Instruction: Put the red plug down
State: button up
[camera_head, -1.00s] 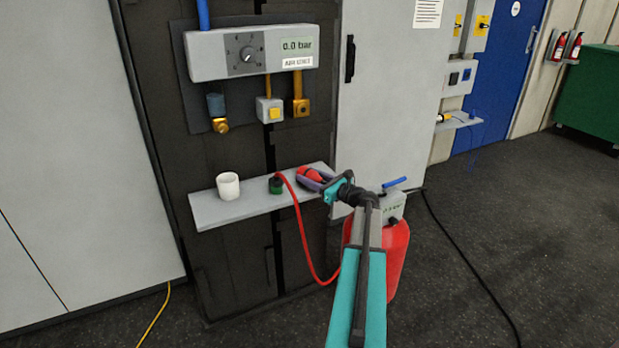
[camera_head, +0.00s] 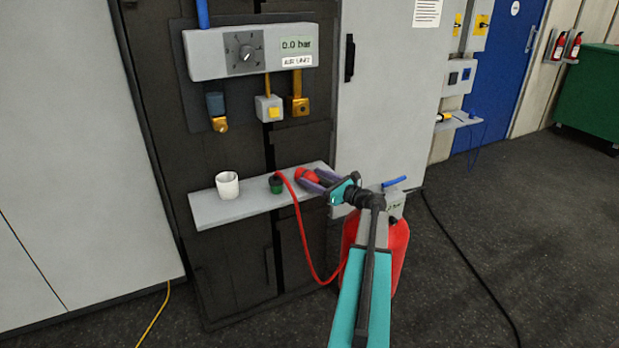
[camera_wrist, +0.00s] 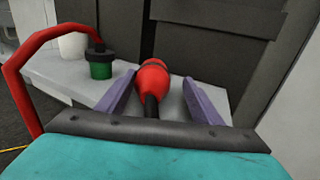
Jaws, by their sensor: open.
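The red plug (camera_head: 307,176) is at the right end of the grey shelf (camera_head: 232,209). In the wrist view the red plug (camera_wrist: 152,80) has a rounded red body and a dark stem pointing toward my gripper. My gripper (camera_head: 313,181) is open at the shelf's right end. In the wrist view its two purple fingers (camera_wrist: 155,92) stand either side of the plug, with a gap on each side. Whether the plug's underside rests fully on the shelf is hard to see.
A green connector (camera_head: 276,185) with a red hose (camera_head: 304,235) and a white cup (camera_head: 228,186) stand left on the shelf. The air unit panel (camera_head: 252,52) is above. A red tank (camera_head: 395,255) stands on the floor below my arm.

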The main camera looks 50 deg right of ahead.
jog(key=s, duration=0.9)
jog(key=shift+s+b, duration=0.25)
jog(key=shift+b, duration=0.15)
